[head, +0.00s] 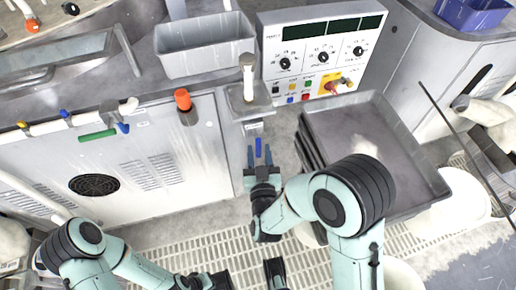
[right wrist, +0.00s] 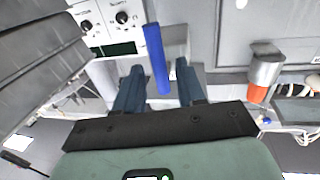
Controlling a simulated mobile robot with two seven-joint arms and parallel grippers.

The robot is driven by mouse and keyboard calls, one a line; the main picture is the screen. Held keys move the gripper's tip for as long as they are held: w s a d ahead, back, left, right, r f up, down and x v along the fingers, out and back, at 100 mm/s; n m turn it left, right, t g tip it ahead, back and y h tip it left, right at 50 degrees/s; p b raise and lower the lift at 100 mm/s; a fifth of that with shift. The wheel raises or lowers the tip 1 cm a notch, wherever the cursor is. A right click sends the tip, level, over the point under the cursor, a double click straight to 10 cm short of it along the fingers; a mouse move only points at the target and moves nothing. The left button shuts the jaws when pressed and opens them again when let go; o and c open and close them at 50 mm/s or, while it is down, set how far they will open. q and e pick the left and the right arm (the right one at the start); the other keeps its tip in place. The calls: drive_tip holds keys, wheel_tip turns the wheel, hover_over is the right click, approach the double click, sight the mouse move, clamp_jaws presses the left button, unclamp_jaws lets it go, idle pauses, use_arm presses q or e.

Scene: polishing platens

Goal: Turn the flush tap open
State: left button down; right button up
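A flat blue lever (head: 258,147), which I take to be the flush tap's handle, hangs below a grey bracket (head: 249,103) on the cabinet front. My right gripper (head: 259,158) is open just below it, with one finger on each side. In the right wrist view the blue lever (right wrist: 156,55) stands between the spread fingers (right wrist: 159,72), with a gap visible on both sides. Its lower end reaches between the fingers; I see no clear contact. My left gripper (head: 210,282) is low at the bottom edge, partly cut off, its fingers unclear.
A control panel (head: 322,50) with knobs and buttons is above right. A grey tray (head: 428,165) lies right of the lever. A grey bin (head: 204,45), an orange-capped fitting (head: 183,100) and a green-handled valve (head: 97,135) are to the left. The grated floor (head: 205,250) is below.

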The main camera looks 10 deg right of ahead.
drive_tip(key=shift+w+d, duration=0.2)
drive_tip(key=shift+w, duration=1.15)
clamp_jaws()
